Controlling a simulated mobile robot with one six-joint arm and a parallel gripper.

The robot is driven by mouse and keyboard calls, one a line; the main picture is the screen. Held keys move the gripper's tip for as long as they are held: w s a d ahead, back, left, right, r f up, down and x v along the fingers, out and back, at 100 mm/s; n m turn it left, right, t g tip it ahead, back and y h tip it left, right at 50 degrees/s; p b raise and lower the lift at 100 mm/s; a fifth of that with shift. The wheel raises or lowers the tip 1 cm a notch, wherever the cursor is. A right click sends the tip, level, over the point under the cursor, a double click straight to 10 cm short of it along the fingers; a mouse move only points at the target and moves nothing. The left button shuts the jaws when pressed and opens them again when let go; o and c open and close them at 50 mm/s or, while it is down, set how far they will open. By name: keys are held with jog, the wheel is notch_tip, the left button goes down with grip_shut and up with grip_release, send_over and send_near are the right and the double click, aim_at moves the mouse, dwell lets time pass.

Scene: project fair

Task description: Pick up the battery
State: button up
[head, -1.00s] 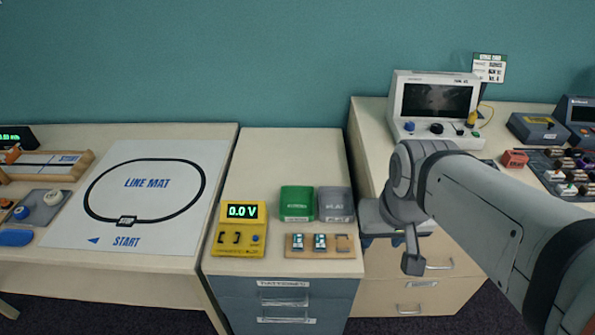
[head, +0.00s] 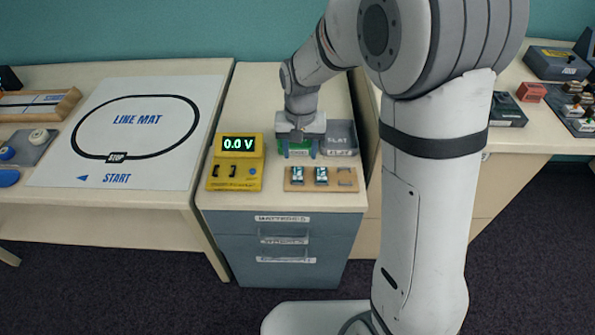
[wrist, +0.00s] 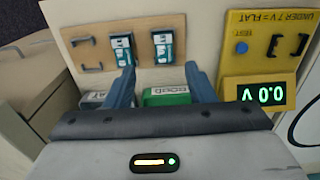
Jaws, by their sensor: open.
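Two small teal-and-white batteries stand in a wooden holder (head: 333,184) on the middle cabinet: a left battery (head: 297,174) and a right battery (head: 321,175). In the wrist view the batteries (wrist: 122,49) (wrist: 163,46) show upside down on the holder (wrist: 92,24), beyond my fingertips. My gripper (head: 298,150) is open and empty, above the green bin and just behind the holder. In the wrist view its two blue fingers (wrist: 160,72) point toward the batteries, apart from them.
A yellow tester (head: 235,163) reading 0.0 V stands left of the holder. A green bin (wrist: 166,97), partly hidden, and a grey bin labelled FLAT (head: 341,138) stand behind it. Drawers (head: 285,240) are below. The back of the cabinet top is clear.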

aim_at(298, 172)
jog(key=f, duration=0.8)
jog(key=shift+w+a, duration=0.2)
jog(key=shift+a, duration=0.1)
jog(key=c, duration=1.1)
